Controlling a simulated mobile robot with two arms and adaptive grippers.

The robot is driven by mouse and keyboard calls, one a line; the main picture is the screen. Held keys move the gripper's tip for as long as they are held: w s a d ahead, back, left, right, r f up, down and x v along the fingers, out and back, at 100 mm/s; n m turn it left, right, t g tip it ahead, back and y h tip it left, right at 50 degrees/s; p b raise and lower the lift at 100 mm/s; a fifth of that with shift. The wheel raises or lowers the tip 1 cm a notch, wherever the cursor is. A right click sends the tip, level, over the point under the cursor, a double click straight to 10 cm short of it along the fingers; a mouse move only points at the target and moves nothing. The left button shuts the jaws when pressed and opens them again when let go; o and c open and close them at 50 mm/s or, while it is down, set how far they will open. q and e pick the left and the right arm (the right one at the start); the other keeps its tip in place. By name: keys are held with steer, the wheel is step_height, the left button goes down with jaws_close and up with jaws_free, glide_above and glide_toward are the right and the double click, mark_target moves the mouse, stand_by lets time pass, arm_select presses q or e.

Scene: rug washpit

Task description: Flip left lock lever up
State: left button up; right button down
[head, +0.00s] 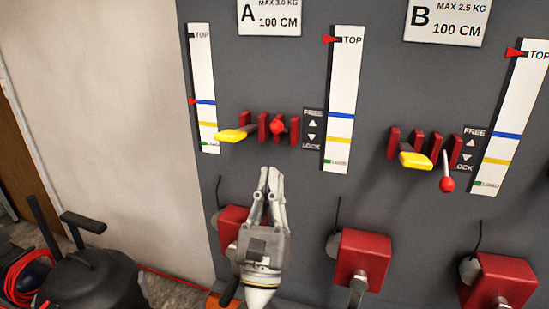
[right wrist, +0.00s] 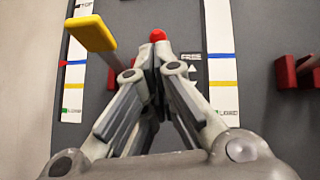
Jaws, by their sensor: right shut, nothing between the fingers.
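The left lock lever (head: 278,127) has a red ball knob and sits between red brackets under sign A, beside a FREE/LOCK label (head: 313,129). Its knob faces roughly outward at about the label's middle height. My right gripper (head: 271,172) is shut and empty, below the lever in the head view, fingers pointing up. In the right wrist view the red knob (right wrist: 157,35) shows just beyond the closed fingertips (right wrist: 155,55); whether they touch I cannot tell. A yellow-handled lever (head: 234,135) is left of it, also in the wrist view (right wrist: 92,33). My left gripper is not in view.
Under sign B (head: 447,22) are a second yellow handle (head: 416,160) and a red-knobbed lever (head: 447,184) hanging down. Marked scales (head: 343,100) flank the levers. Red boxes (head: 363,258) stick out below. A black machine (head: 92,280) stands at lower left.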

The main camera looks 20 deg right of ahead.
steer(key=v, duration=0.5)
steer(key=shift+s+a+f, duration=0.1)
steer(key=shift+s+f, duration=0.1)
steer(key=shift+f, duration=0.1)
